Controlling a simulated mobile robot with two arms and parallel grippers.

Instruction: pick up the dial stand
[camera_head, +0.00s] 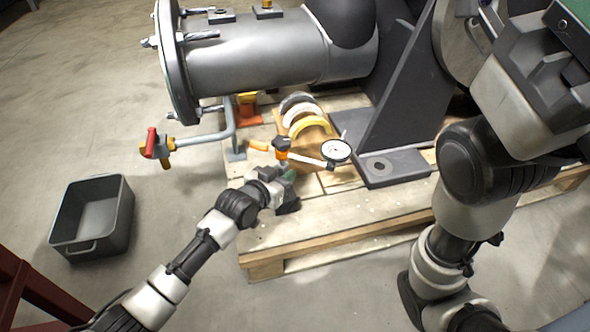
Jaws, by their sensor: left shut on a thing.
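The dial stand (310,159) shows in the head view above the front part of the pallet. It has a white round dial (336,151) at its right end, a light rod, and an orange clamp with a dark knob (282,145). My left gripper (287,186) is at the lower part of the stand and shut on it. The gripper hides the stand's foot, so I cannot tell whether it touches the pallet. My right arm comes in at the right; its gripper is not in view.
A wooden pallet (330,226) carries a large grey cylinder (260,55) and a dark bracket (395,165). White and yellow half rings (310,127) lie behind the stand. A bent pipe with a red-handled valve (152,143) sticks out left. A dark bin (122,215) stands on the floor.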

